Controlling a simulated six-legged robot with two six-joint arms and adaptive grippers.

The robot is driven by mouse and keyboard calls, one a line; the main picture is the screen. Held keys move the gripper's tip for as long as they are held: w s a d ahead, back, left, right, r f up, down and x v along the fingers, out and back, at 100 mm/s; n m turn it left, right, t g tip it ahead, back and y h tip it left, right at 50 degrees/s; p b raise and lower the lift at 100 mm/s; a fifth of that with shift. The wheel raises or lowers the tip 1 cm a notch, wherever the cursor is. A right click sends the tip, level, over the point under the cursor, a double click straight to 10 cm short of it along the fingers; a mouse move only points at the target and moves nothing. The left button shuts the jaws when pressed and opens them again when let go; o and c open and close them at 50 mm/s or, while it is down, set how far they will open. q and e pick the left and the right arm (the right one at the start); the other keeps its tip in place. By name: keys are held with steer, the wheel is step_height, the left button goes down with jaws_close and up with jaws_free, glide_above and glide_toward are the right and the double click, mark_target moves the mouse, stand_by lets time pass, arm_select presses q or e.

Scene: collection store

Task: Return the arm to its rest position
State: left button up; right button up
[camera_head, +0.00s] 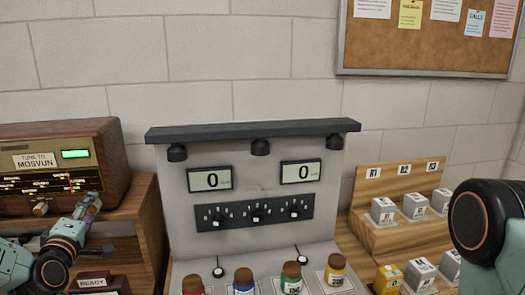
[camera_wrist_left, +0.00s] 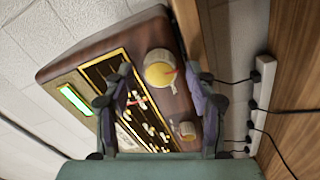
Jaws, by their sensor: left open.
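My left gripper (camera_head: 98,225) is in front of the lower right of the brown radio (camera_head: 60,140). Its two fingers are apart and hold nothing. In the left wrist view the open fingers (camera_wrist_left: 165,85) frame the radio's dial side (camera_wrist_left: 160,25), with a large pale knob (camera_wrist_left: 160,68) showing between them. I cannot tell whether a finger touches the radio. A smaller knob (camera_wrist_left: 187,130) shows beside the right finger. Part of my right arm (camera_head: 485,220) shows at the right edge; its gripper is out of frame.
A grey console (camera_head: 250,165) with two displays reading 0 stands centre, with several capped jars (camera_head: 335,270) before it. A wooden stepped rack (camera_head: 375,240) with labelled blocks stands right. A READY sign (camera_head: 93,282) is below my left gripper. Black cables (camera_wrist_left: 250,105) run along a white strip.

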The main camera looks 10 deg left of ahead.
arm_select(q)
steer(key=n+b, duration=0.1)
steer(key=n, duration=0.3)
steer(key=shift+f+b, duration=0.1)
steer(key=shift+b, duration=0.2)
steer(key=shift+n, duration=0.6)
steer(key=shift+d, duration=0.1)
